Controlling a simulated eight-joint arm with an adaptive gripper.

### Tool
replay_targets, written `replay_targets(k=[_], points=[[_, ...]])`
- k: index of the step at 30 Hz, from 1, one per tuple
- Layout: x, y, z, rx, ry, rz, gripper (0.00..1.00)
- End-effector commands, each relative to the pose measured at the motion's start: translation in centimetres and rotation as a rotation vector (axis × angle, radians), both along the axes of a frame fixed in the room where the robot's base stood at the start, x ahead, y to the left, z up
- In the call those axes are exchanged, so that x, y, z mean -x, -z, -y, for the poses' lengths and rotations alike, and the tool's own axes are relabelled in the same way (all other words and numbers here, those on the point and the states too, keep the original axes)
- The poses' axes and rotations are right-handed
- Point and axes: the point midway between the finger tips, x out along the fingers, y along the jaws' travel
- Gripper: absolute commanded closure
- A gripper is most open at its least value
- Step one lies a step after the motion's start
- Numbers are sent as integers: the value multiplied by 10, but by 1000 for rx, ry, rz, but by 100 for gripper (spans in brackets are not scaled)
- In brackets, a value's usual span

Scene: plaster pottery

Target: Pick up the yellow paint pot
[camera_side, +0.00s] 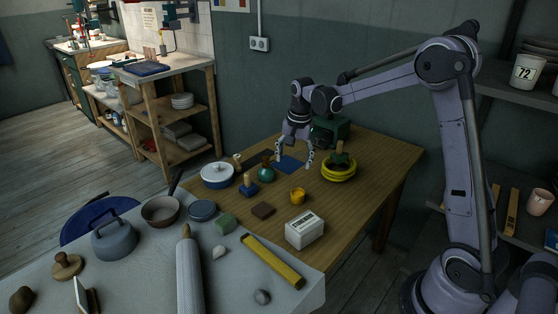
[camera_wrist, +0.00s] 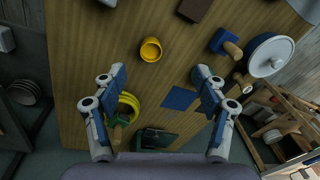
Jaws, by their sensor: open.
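The small yellow paint pot (camera_side: 298,195) stands upright on the wooden table, towards its front in the side view. In the wrist view the yellow paint pot (camera_wrist: 151,50) shows from above, beyond my fingertips and a little left of the middle between them. My gripper (camera_side: 295,160) hangs above the table, behind the pot, over the area of a blue square. Its fingers are spread wide with nothing between them, as the wrist view of my gripper (camera_wrist: 158,83) also shows. The pot is apart from the gripper and fully visible.
A coiled yellow ring (camera_side: 338,172) lies right of the gripper, with a green box (camera_side: 331,130) behind.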

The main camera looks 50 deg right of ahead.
Motion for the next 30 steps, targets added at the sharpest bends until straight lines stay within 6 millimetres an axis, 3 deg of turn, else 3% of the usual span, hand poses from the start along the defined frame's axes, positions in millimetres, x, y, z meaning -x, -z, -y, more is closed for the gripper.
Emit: replay_targets(k=[6, 10, 17, 24, 30], points=[[-18, 49, 38, -40, 201, -75, 28], [-21, 67, 50, -52, 273, -103, 28], [-23, 88, 56, -59, 309, -117, 28], [-23, 122, 55, -58, 307, -116, 28], [-22, 134, 55, -58, 307, -116, 28]])
